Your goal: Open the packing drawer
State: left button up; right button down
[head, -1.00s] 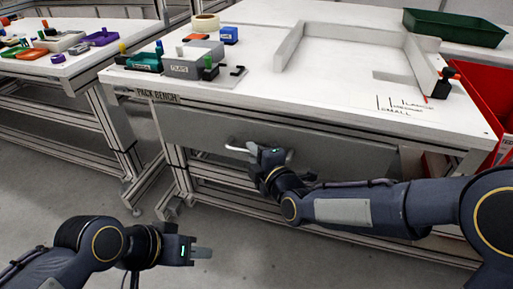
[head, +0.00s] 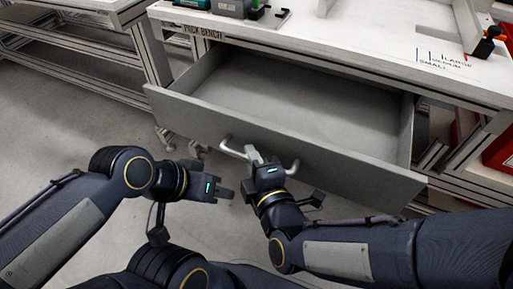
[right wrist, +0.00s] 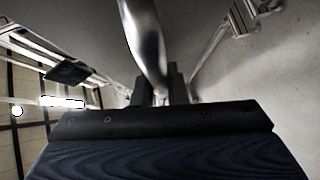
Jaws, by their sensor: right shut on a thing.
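The packing drawer (head: 300,144) is pulled well out from under the pack bench (head: 330,48). Its inside shows as bare grey in the head view. A silver bar handle (head: 235,149) is on its front. My right gripper (head: 257,158) is shut on the handle near its middle. In the right wrist view the handle (right wrist: 147,45) runs down between the dark fingers (right wrist: 152,88). My left gripper (head: 228,192) is in front of the drawer, left of the right gripper and apart from the handle. Its fingers point right, and their gap cannot be made out.
A raised white frame and size markings are at the right. Grey floor (head: 60,120) is clear at the left.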

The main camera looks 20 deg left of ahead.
jog(key=shift+s, duration=0.25)
jog(key=c, duration=1.5)
grip_release()
jog(key=shift+o, duration=0.2)
jog(key=p+v, duration=0.2)
jog(key=v, duration=0.5)
jog(key=shift+s+d, duration=0.25)
jog(key=shift+s, duration=0.05)
